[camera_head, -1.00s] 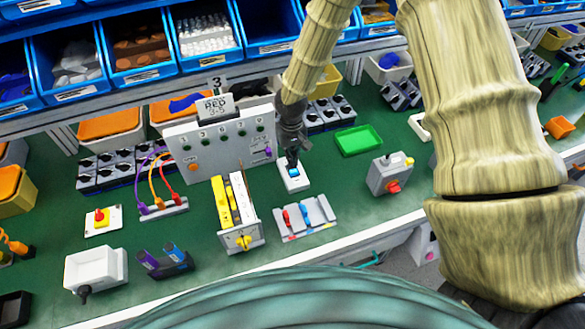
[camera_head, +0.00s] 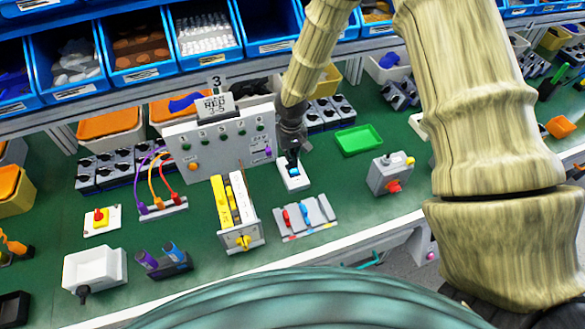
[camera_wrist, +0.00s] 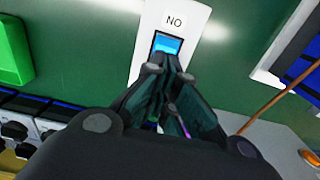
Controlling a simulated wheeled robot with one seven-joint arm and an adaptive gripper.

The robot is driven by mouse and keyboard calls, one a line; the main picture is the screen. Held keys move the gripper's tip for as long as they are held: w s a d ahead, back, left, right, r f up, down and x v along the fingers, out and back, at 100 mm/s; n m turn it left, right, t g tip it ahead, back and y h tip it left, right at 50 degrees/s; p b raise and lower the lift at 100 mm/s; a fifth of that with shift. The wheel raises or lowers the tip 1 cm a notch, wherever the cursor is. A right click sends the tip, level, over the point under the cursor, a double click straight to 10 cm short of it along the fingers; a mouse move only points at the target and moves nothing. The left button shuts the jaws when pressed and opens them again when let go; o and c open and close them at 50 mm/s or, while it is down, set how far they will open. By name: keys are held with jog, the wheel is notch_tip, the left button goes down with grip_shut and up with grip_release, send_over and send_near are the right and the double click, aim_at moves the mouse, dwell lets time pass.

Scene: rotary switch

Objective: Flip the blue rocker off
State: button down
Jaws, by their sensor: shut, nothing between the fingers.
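The blue rocker (camera_head: 294,172) is set in a small white switch plate (camera_head: 291,184) on the green bench, near the middle of the head view. In the wrist view the blue rocker (camera_wrist: 167,43) sits in a dark frame on the white plate (camera_wrist: 185,14), below a label that reads "NO" as seen there. My gripper (camera_head: 292,157) points down at the rocker with its fingers together and empty. In the wrist view the fingertips (camera_wrist: 170,72) are at the near edge of the rocker and cover part of it. I cannot tell whether they touch it.
A grey panel (camera_head: 205,150) with knobs stands close behind and left. A green tray (camera_head: 358,140) lies to the right. A box with a red knob (camera_head: 390,175) stands further right. A grey unit with red and blue levers (camera_head: 305,215) lies in front.

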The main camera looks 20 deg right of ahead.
jog(key=shift+f+b, duration=0.4)
jog(key=shift+f, duration=0.4)
dwell(0.5)
jog(key=shift+r, duration=0.15)
jog(key=shift+r+p, duration=2.35)
jog(key=shift+r, duration=1.05)
jog(key=shift+a, duration=0.1)
